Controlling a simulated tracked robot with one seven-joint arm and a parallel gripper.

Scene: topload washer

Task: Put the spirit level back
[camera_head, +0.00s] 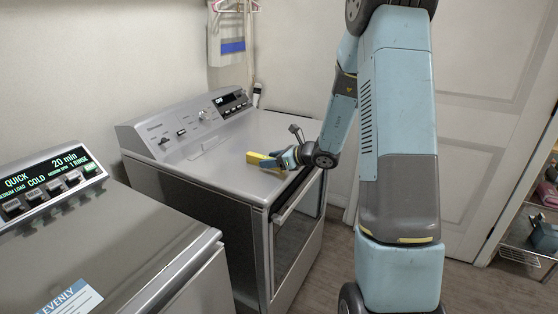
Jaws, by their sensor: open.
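A small yellow block, which looks like the spirit level (259,159), lies on or just above the grey top of the far machine. My gripper (279,158) is at its right end, at the right part of that top. The fingers are small and dark here, and they partly hide the block's right end. My gripper is open. I cannot tell whether the fingers touch the block or sit around it.
The far machine (205,190) has a raised control panel (190,120) at its back. A nearer machine (130,245) with a lit display stands at the left. A white door (485,130) is behind my arm. A shelf (530,255) with items is at the far right. The floor between is clear.

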